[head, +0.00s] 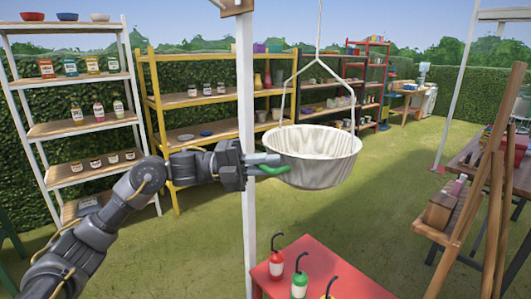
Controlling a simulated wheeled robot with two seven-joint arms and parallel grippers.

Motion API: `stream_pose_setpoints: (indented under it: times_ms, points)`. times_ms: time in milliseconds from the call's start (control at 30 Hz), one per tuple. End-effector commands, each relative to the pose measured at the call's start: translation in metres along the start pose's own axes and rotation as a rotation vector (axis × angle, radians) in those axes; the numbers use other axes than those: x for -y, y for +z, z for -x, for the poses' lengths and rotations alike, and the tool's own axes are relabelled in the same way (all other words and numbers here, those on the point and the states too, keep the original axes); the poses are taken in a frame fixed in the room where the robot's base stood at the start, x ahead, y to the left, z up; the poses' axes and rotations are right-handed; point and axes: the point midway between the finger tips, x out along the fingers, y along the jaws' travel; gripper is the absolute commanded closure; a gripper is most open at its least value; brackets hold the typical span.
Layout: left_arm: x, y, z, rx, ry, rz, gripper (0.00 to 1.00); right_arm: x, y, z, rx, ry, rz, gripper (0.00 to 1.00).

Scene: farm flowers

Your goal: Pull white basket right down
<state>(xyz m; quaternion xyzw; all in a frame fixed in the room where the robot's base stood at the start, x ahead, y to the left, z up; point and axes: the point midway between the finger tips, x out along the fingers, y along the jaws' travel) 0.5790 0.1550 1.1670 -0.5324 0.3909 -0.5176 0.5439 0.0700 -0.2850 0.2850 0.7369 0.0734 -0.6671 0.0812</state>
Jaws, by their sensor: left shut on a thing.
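A white basket (312,157) hangs from white cords near the middle of the head view, above and behind a red table. My left gripper (272,164) reaches in from the left and is shut at the basket's left side, with its fingers at the rim and wall. The exact grip on the rim is hard to make out. The basket looks roughly level. My right gripper does not show.
A white post (246,90) stands just left of the basket. Red, green and yellow bottles stand on the red table (318,262) below. White (78,130) and yellow (196,100) shelves stand behind. A wooden rack (484,190) is at the right. Open grass lies between.

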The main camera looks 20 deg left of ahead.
Motion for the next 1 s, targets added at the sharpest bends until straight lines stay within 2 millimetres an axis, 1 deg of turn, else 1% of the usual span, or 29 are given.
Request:
stream_pose_setpoints:
  times_ms: [33, 100, 133, 300, 400, 500, 667, 933, 967, 1000]
  points:
    - [-0.022, -0.002, 0.006, 0.004, 0.001, 0.003, 1.00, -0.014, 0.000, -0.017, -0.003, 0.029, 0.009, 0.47]
    - [-0.034, -0.003, 0.009, 0.008, 0.001, 0.002, 1.00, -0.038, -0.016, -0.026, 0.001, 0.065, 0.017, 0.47]
    - [-0.038, -0.004, 0.011, 0.010, 0.001, 0.001, 1.00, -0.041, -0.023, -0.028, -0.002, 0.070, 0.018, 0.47]
    - [-0.057, -0.005, 0.018, 0.017, 0.000, -0.001, 1.00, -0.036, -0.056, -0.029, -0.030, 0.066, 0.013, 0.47]
    - [-0.063, -0.006, 0.018, 0.016, -0.001, -0.002, 1.00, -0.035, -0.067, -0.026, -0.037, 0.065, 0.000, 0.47]
    - [-0.067, -0.006, 0.018, 0.015, -0.001, -0.002, 1.00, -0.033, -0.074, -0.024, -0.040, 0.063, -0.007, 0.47]
    - [-0.069, -0.006, 0.017, 0.012, -0.001, -0.001, 1.00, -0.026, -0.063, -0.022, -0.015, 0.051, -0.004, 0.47]
    - [-0.069, -0.006, 0.014, 0.008, -0.001, 0.000, 1.00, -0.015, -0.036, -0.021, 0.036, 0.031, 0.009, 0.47]
    - [-0.069, -0.006, 0.014, 0.008, -0.001, 0.000, 0.86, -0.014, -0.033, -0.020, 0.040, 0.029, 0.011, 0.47]
    - [-0.069, -0.007, 0.014, 0.008, -0.001, 0.000, 0.81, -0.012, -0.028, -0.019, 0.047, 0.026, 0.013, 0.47]
